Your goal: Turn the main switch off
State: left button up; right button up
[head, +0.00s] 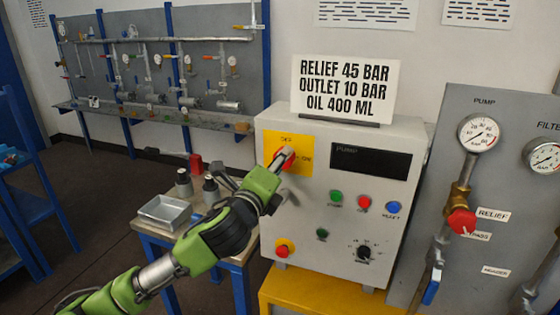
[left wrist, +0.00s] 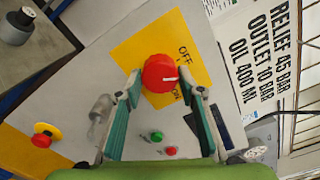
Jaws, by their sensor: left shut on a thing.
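The main switch is a round red knob (head: 290,154) on a yellow plate (head: 272,143) at the upper left of the grey control box. The plate reads OFF above the knob and ON to its right. My left gripper (head: 281,161) is at the knob, shut on it, and partly covers it in the head view. In the left wrist view the knob (left wrist: 160,73) sits between the two fingers. Its white mark points between the OFF and ON words. My right gripper is not in view.
The control box (head: 315,225) carries several buttons, a dark display (head: 370,161) and a red stop button on yellow (head: 284,248). A small table with a metal tray (head: 163,211) and dark bottles stands left. A gauge panel (head: 500,130) with valves stands right.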

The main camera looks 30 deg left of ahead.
pick_arm(q)
jog(key=n+p, duration=0.1)
jog(key=n, duration=0.4)
jog(key=shift+f+n, duration=0.1)
jog(key=shift+n, duration=0.2)
dwell(0.4)
jog(key=o, duration=1.1)
jog(key=v, duration=0.7)
jog(key=shift+s, duration=0.3)
